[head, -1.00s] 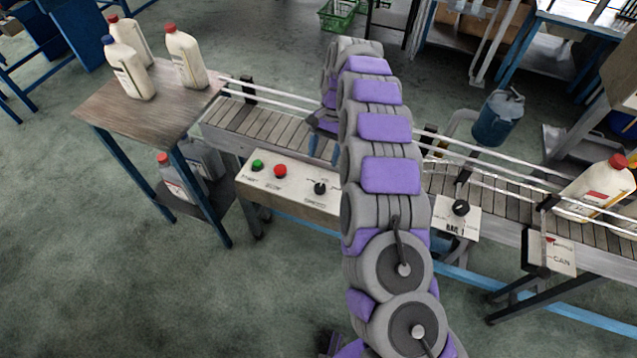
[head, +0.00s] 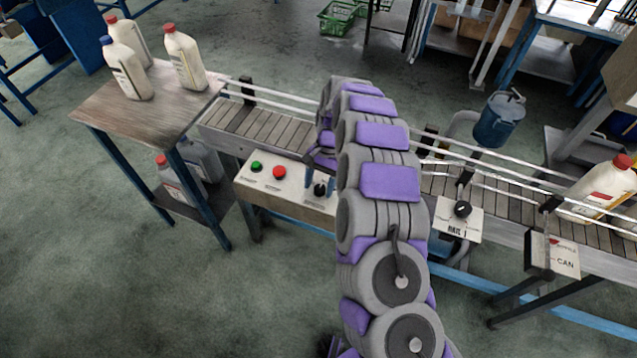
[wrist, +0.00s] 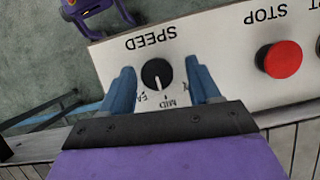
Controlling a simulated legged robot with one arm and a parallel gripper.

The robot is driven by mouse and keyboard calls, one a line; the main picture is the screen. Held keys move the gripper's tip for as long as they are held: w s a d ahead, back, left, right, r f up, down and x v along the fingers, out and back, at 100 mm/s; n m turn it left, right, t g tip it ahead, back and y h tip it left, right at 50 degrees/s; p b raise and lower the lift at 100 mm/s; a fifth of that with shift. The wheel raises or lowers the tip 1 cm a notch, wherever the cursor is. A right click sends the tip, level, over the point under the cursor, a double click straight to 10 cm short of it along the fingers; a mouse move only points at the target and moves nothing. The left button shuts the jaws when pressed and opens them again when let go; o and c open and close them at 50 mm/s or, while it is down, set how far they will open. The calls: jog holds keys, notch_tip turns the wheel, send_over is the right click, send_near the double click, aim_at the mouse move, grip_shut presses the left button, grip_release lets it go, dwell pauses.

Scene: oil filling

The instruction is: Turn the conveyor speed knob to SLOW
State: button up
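The black speed knob (wrist: 157,73) sits on the white control panel (wrist: 225,40) under the word SPEED, which appears upside down in the wrist view. Its white pointer line points toward the MID label. The labels to either side are partly covered by my fingers. My gripper (wrist: 161,88) is open, with one blue finger on each side of the knob and visible gaps between. In the head view the knob (head: 319,190) shows just below my gripper (head: 321,178), at the right part of the panel (head: 262,186).
A red STOP button (wrist: 283,59) and a green START button (head: 257,166) share the panel. The conveyor (head: 262,128) with rails runs behind it. A RAIL 1 knob box (head: 458,220) is to the right. A wooden table (head: 150,105) with bottles stands left.

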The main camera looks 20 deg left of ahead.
jog(key=shift+d+r, duration=0.1)
jog(key=shift+d, duration=0.25)
jog(key=c, duration=0.4)
jog(key=shift+a, duration=0.15)
jog(key=c, duration=0.6)
jog(key=shift+n, duration=0.4)
jog(key=n+h+p, duration=0.2)
jog(key=n, duration=0.2)
jog(key=shift+s+a+n, duration=0.1)
jog(key=shift+a+n, duration=0.05)
jog(key=shift+n, duration=0.15)
jog(key=n+p, duration=0.1)
jog(key=n, duration=0.1)
jog(key=n+h+p, duration=0.1)
jog(key=n, duration=0.1)
jog(key=shift+s+a+n+t, duration=0.1)
jog(key=shift+a+n+t, duration=0.05)
jog(key=shift+n+t, duration=0.2)
jog(key=shift+h, duration=0.3)
